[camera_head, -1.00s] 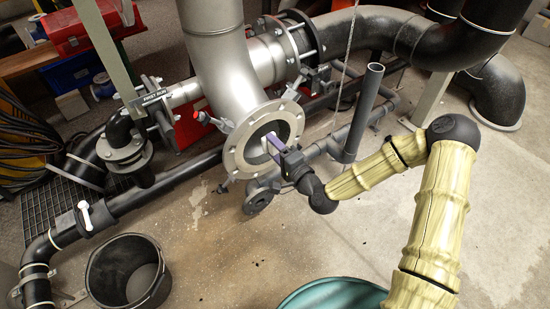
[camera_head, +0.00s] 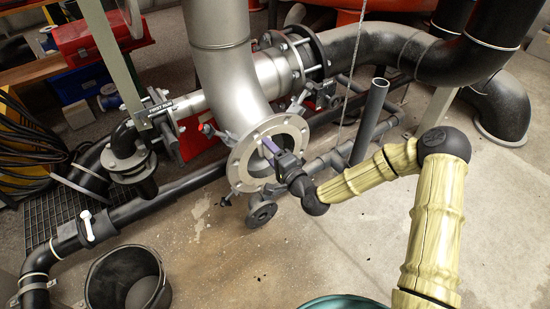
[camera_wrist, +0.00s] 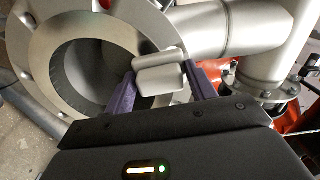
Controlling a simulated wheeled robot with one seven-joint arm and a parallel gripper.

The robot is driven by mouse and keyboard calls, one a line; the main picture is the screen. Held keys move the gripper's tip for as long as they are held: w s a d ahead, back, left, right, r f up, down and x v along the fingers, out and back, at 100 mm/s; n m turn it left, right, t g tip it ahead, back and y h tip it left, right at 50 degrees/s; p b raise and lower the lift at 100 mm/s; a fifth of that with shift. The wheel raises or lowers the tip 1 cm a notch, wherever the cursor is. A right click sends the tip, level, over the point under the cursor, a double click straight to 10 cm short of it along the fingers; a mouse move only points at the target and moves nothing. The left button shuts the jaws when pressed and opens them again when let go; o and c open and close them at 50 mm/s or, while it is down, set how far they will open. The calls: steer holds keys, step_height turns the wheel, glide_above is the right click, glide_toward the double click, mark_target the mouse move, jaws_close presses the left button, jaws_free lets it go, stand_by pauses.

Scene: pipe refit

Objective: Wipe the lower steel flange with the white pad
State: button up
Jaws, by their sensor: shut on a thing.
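The lower steel flange (camera_head: 240,168) is a grey ring with bolt holes at the open lower end of the big steel elbow. In the wrist view the flange (camera_wrist: 40,50) fills the upper left, with its dark bore open. My gripper (camera_head: 270,148) is at the flange's right side; in the wrist view my gripper (camera_wrist: 160,85) shows two purple fingers shut on the white pad (camera_wrist: 160,75). The pad lies over the right part of the flange face. I cannot tell whether it touches the face. In the head view my gripper mostly hides the pad.
A black bucket (camera_head: 105,275) stands on the floor at lower left. A teal round container (camera_head: 345,302) is at the bottom edge. A dark upright pipe (camera_head: 370,120) stands right of the flange, near my arm. A thin cord (camera_head: 352,90) hangs there.

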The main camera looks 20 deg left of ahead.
mark_target(268, 134)
steer(key=shift+w+a, duration=0.45)
steer(key=shift+a, duration=0.15)
steer(key=shift+x, duration=0.9)
stand_by(0.5)
steer(key=shift+w+d, duration=0.1)
steer(key=shift+w+d, duration=1.3)
steer(key=shift+w, duration=0.1)
steer(key=shift+a, duration=0.1)
steer(key=shift+a+r, duration=0.1)
steer(key=shift+s+a, duration=1.2)
steer(key=shift+s, duration=0.35)
